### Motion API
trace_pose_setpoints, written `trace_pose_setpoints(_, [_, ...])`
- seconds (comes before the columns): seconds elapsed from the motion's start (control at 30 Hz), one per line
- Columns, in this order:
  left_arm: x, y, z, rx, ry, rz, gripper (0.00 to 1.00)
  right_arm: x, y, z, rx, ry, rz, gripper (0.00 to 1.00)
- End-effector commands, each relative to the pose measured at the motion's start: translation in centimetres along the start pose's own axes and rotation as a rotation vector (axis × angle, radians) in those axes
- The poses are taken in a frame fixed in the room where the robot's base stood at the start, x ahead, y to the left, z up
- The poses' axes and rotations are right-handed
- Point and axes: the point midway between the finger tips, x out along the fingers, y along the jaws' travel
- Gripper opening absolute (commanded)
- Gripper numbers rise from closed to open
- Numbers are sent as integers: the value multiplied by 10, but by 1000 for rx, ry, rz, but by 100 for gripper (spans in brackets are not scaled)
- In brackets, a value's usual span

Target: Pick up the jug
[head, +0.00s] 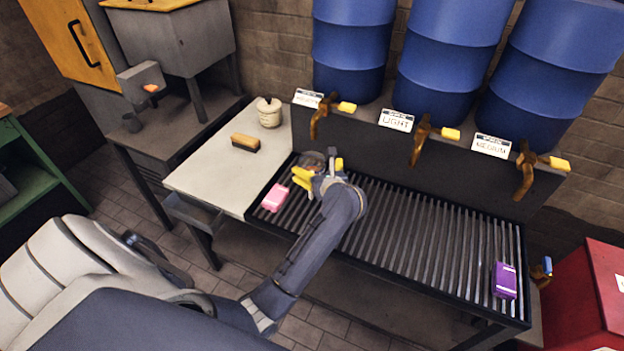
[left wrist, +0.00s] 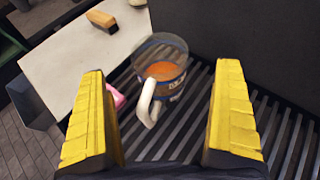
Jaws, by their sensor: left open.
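The jug (left wrist: 172,70) is a clear vessel with orange-brown contents, a dark printed label and a white handle (left wrist: 148,103). It stands on the slatted grate, near the pale worktop. In the head view the jug (head: 312,158) is mostly hidden behind my left gripper (head: 320,172). My left gripper is open and empty, with its yellow fingers spread wide. In the left wrist view the jug shows ahead between the two fingers, with the handle toward me; I see no contact. My right gripper is not in view.
A pink block (head: 275,197) lies close to my left gripper, and a purple block (head: 505,281) at the far right of the grate (head: 430,235). Taps (head: 421,140) overhang its back edge. A brush (head: 245,143) and a white pot (head: 269,112) are on the worktop. The middle grate is clear.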

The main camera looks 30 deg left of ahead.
Motion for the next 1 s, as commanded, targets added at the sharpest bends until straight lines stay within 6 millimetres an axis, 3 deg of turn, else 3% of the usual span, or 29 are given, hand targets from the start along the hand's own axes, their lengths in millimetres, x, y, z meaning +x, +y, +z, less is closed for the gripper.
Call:
trace_pose_setpoints(0.5, [52,1,1,2,-3,1,100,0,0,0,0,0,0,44])
trace_pose_setpoints(0.87, [58,1,1,1,-3,0,100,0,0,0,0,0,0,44])
trace_pose_setpoints(1.0, [58,1,1,1,-3,0,85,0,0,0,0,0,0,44])
